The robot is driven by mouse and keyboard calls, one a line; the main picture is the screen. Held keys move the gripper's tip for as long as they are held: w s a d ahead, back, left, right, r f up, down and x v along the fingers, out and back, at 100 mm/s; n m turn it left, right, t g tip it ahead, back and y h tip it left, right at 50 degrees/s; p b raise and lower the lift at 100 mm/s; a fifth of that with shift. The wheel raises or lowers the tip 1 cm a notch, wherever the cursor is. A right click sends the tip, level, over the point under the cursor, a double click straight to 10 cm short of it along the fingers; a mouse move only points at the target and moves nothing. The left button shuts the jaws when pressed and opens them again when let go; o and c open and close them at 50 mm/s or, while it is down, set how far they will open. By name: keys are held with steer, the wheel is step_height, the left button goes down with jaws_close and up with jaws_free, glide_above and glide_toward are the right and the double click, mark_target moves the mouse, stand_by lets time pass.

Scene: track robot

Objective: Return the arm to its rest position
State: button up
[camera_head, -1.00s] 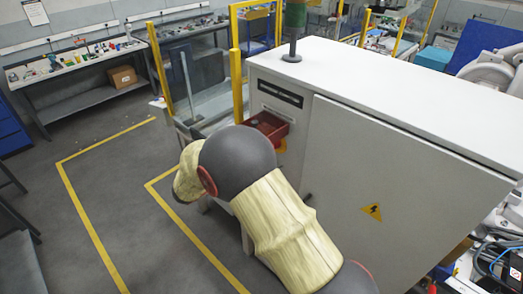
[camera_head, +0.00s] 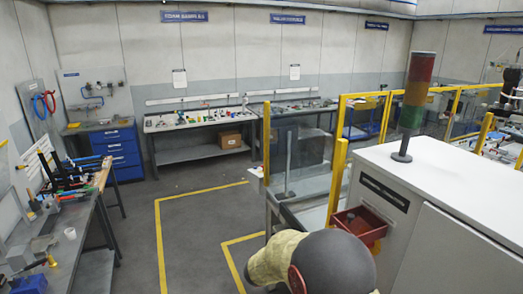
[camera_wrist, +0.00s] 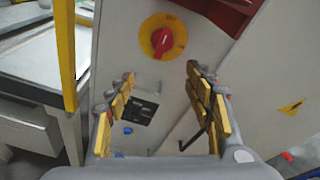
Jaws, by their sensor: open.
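My gripper (camera_wrist: 160,108) is open in the wrist view, its two yellow-padded fingers spread wide with nothing between them. Beyond the fingers is the front of a grey cabinet (camera_wrist: 255,85) with a red rotary switch on a yellow plate (camera_wrist: 162,38). In the head view my arm (camera_head: 335,262), with a dark joint and a pale cover, shows at the bottom, in front of the cabinet (camera_head: 450,245). My gripper is not visible in the head view.
A red bin (camera_head: 362,224) is on the cabinet's side, close to my arm. A signal tower (camera_head: 412,100) stands on the cabinet top. Yellow-framed glass panels (camera_head: 300,150) stand behind. A workbench (camera_head: 75,230) is at left. The floor (camera_head: 195,220) between is open.

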steer(key=s+a+f+m+g+y+b, duration=0.1)
steer(key=s+f+m+g+y, duration=0.25)
steer(key=s+m, duration=0.35)
steer(key=s+a+f+m+g+y+b, duration=0.15)
steer(key=s+f+m, duration=0.25)
steer(key=s, duration=0.5)
steer(key=s+a+r+m+t+y+b, duration=0.1)
steer(key=s+a+m+t+y+b, duration=0.1)
steer(key=s+m+y+b, duration=0.3)
steer(key=s+a+m+t+y+b, duration=0.3)
steer(key=s+m+y+b, duration=0.1)
steer(key=s+m+b, duration=0.6)
steer(key=shift+s+a+r+t+y+b, duration=0.15)
steer(key=shift+s+r+t+y+b, duration=0.2)
steer(key=shift+s, duration=0.9)
